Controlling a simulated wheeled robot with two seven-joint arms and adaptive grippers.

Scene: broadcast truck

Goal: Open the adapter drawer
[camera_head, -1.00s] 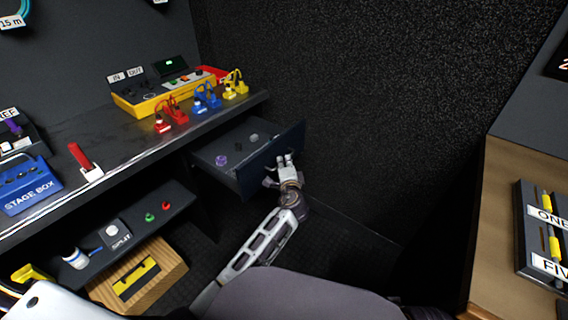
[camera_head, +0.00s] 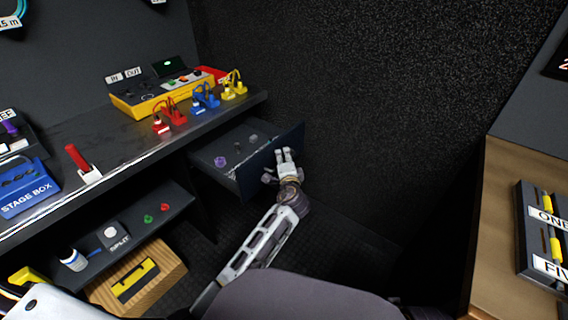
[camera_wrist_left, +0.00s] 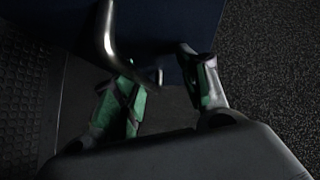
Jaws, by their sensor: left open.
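The adapter drawer (camera_head: 232,178) is pulled out from under the bench in the head view. Several small adapters lie in it, including a purple one (camera_head: 220,161). My left gripper (camera_head: 279,163) is just in front of the drawer's dark front panel (camera_head: 296,142). In the left wrist view the curved metal handle (camera_wrist_left: 112,42) stands out from the panel. My open left gripper (camera_wrist_left: 165,85) has its fingers apart near the handle's end. I cannot tell whether a finger touches the handle. My right gripper is not in view.
The bench (camera_head: 110,145) above carries a yellow device (camera_head: 150,100) and red, blue and yellow connectors. A lower shelf (camera_head: 140,215) and a wooden box (camera_head: 160,272) are at the left. Dark floor lies below the drawer. A wooden counter (camera_head: 505,200) stands at the right.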

